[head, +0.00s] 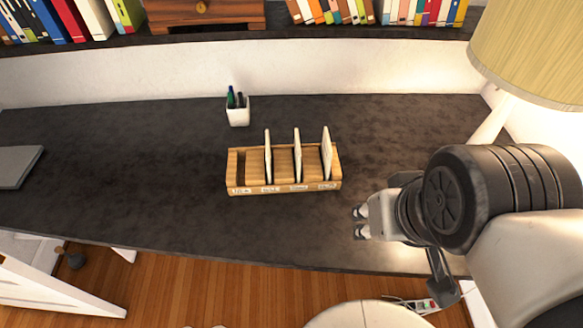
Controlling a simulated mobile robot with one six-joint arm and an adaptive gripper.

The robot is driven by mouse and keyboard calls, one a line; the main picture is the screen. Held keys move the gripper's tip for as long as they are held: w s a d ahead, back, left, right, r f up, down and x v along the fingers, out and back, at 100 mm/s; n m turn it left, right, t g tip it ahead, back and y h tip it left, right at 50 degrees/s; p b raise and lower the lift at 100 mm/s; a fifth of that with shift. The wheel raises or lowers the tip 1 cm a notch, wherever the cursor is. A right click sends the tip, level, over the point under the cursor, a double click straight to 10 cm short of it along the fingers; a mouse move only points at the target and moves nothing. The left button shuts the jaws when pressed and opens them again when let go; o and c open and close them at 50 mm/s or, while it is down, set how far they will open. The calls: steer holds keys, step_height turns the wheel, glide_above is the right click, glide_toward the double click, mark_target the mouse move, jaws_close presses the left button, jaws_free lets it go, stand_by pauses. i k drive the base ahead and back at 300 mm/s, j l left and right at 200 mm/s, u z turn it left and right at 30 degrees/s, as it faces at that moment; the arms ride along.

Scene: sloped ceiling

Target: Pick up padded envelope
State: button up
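A wooden sorter (284,188) with several slots and small labels along its front stands on the dark desk. Three thin, pale, flat items stand upright in it: a left one (267,155), a middle one (297,155) and a right one (327,155), which leans slightly. I cannot tell which of them, if any, is the padded envelope. My gripper (358,222) is to the right and slightly in front of the sorter, apart from it. Its two fingertips point left with a gap between them, and nothing shows between them.
A white pen cup (238,115) stands behind the sorter. A lamp (530,50) stands at the right, near my arm. A grey flat object (15,165) lies at the far left of the desk (130,180). A bookshelf (230,35) runs along the back. Desk left of the sorter is clear.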

mark_target(268, 149)
steer(key=j+z, duration=0.2)
steer(key=z, duration=0.25)
steer(key=j+z, duration=0.25)
steer(key=z, duration=0.2)
steer(key=k+j+z, duration=0.1)
steer(key=j, duration=0.35)
steer(key=k+j+z, duration=0.1)
steer(key=j, duration=0.3)
steer(key=k+j+z, duration=0.1)
steer(key=j, duration=0.35)
steer(key=k+j+z, duration=0.1)
steer(key=k+j, duration=0.2)
steer(key=k+j+z, duration=0.1)
steer(key=j, duration=0.4)
steer(key=k+j+z, duration=0.1)
steer(key=k+j, duration=0.2)
